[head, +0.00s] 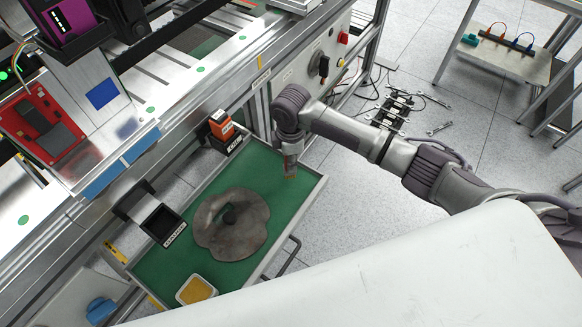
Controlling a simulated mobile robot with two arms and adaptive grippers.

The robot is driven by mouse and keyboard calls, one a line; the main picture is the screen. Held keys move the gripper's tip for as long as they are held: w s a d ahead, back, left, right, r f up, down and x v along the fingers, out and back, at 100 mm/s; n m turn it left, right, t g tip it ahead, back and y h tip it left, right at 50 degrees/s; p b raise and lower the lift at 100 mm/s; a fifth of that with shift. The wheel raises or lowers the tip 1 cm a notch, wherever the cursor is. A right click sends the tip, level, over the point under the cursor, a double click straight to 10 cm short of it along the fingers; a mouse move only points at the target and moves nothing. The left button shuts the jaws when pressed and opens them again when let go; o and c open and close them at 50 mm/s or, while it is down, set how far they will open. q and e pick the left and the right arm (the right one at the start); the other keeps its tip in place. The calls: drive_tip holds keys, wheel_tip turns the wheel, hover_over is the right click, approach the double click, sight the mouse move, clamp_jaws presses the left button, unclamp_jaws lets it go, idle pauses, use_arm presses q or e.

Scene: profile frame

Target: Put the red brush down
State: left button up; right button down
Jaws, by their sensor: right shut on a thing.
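My right gripper (290,169) is over the right end of the green tray (160,262), pointing down, its fingers shut. Only a small tan tip of the red brush (290,178) shows below the fingers; the rest is hidden by the gripper. I cannot tell whether the tip touches the green surface. My left gripper is out of view.
Green surface is clear around the gripper. A machine frame borders the tray's back.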

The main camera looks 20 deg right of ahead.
drive_tip(key=shift+f, duration=1.85)
drive_tip(key=shift+f, duration=0.1)
drive_tip(key=c, duration=0.9)
unclamp_jaws()
drive_tip(key=shift+f, duration=0.1)
drive_tip(key=shift+c, duration=0.2)
wheel_tip(320, 180, up, 12)
drive_tip(key=shift+s+r+p, duration=0.1)
drive_tip(key=shift+r+p, duration=0.15)
drive_tip(key=shift+p, duration=0.15)
